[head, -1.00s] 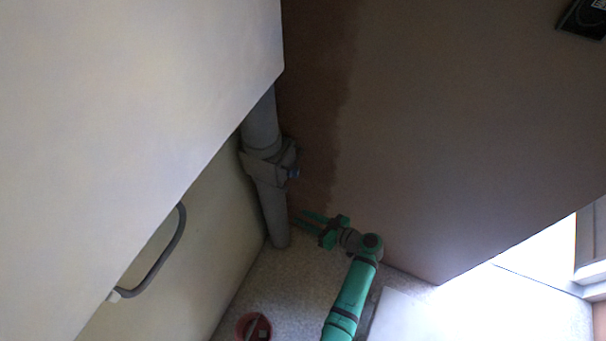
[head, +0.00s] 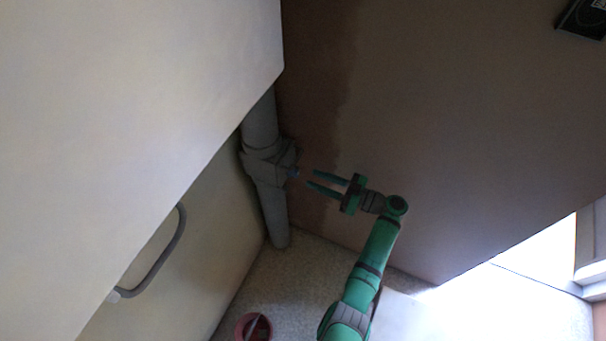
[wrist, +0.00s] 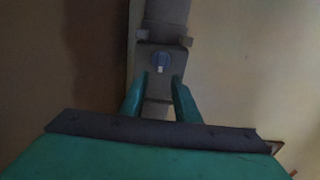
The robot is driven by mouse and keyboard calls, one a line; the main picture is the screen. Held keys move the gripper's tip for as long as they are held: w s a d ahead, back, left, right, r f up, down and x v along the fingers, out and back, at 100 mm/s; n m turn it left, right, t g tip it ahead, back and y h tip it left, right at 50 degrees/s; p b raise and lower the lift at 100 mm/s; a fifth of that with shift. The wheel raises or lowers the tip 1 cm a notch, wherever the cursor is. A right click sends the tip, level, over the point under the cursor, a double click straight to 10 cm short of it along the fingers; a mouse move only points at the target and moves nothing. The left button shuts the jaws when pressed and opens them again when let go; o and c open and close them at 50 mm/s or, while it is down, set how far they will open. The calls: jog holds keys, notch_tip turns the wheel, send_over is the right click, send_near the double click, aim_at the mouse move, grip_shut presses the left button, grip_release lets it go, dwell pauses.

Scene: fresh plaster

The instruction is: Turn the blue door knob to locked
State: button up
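The fingers appear apart from the knob.
A large pale panel (head: 120,90) fills the upper left. A curved grey handle (head: 165,255) is on the wall at left. A red bucket (head: 253,328) stands on the floor below. A brown plaster wall (head: 450,120) lies behind my arm.

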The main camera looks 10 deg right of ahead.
aim_at(294, 173)
jog(key=x, duration=0.5)
jog(key=shift+w+a, duration=0.2)
grip_shut()
